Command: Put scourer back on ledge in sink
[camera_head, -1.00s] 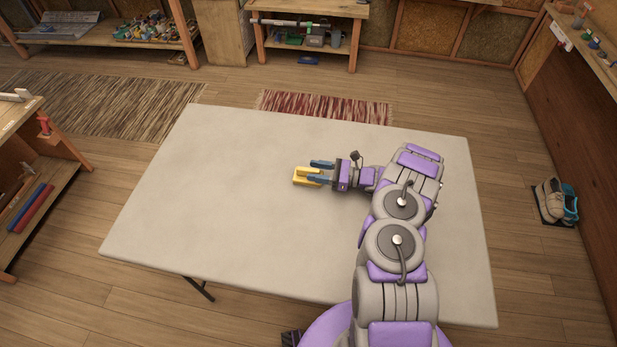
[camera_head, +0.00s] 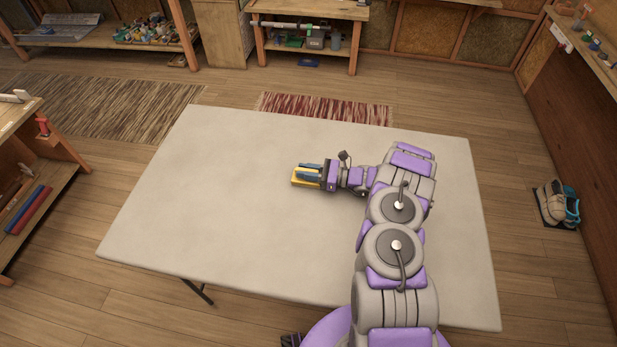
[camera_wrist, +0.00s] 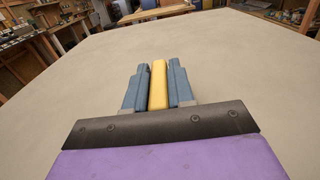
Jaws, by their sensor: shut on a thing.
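The scourer (camera_head: 297,180) is a yellow block on the pale table (camera_head: 220,220), near its middle. My gripper (camera_head: 309,173) reaches it from the right, with its blue fingers over it. In the wrist view the scourer (camera_wrist: 158,85) stands between the two blue fingers of my gripper (camera_wrist: 158,90), which are closed against its sides. I cannot tell whether the scourer touches the table. No sink or ledge shows in these views.
The rest of the tabletop is bare, with wide free room to the left. A wooden shelf unit (camera_head: 48,150) stands at the left and a workbench (camera_head: 308,15) at the back. A red striped rug (camera_head: 325,107) lies beyond the table. Shoes (camera_head: 557,203) sit on the floor at the right.

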